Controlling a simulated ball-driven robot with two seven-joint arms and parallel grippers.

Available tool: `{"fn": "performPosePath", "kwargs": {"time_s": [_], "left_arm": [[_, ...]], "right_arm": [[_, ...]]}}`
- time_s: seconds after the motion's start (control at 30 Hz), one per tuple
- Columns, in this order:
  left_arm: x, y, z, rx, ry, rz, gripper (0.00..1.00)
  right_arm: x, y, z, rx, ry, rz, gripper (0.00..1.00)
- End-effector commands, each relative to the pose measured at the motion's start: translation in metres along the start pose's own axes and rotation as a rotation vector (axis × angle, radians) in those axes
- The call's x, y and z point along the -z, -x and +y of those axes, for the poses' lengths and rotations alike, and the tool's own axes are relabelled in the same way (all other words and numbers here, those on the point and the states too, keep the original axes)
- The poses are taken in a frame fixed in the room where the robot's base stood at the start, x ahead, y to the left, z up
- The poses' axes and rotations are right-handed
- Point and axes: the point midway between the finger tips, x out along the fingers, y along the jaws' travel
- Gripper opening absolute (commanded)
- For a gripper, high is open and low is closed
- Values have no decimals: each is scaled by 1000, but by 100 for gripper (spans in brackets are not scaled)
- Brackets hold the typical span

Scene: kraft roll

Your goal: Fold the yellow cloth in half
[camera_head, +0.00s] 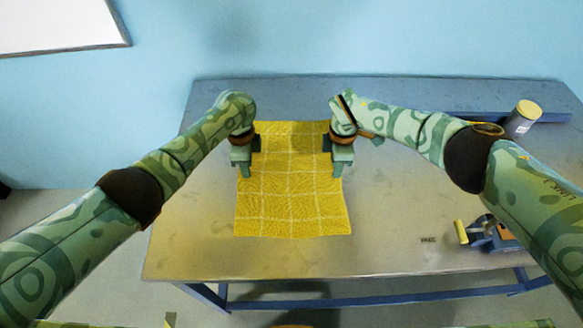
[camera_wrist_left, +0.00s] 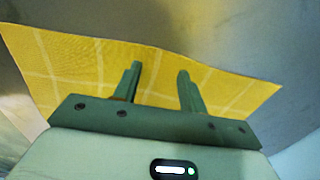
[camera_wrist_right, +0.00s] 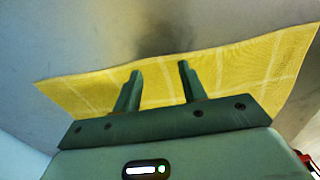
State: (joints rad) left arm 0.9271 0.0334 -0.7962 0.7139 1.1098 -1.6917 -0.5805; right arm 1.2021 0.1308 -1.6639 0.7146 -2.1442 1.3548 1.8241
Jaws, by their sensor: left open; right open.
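The yellow cloth (camera_head: 292,200) with a pale grid pattern lies spread out flat on the table, longer from back to front than it is wide. My left gripper (camera_head: 243,172) is open over the cloth's left edge. In the left wrist view its two fingers (camera_wrist_left: 157,80) are apart with the yellow cloth (camera_wrist_left: 75,65) behind them. My right gripper (camera_head: 341,169) is open over the cloth's right edge. In the right wrist view its fingers (camera_wrist_right: 160,77) are apart above the cloth (camera_wrist_right: 240,75). I cannot tell whether the fingertips touch the cloth.
The metal table (camera_head: 190,240) is bare to the left and in front of the cloth. A grey canister with a yellow lid (camera_head: 522,119) stands at the back right.

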Motion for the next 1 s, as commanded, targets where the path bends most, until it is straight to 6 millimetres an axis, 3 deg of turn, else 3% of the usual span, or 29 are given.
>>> {"fn": "performPosePath", "kwargs": {"time_s": [0.37,0.67,1.0], "left_arm": [[0,-6,0,-2,0,1,42],[0,-4,0,-2,1,0,0],[0,-4,0,-2,1,0,0]], "right_arm": [[0,-6,0,2,1,1,42],[0,-4,0,2,1,1,0],[0,-4,-1,2,0,0,0]]}}
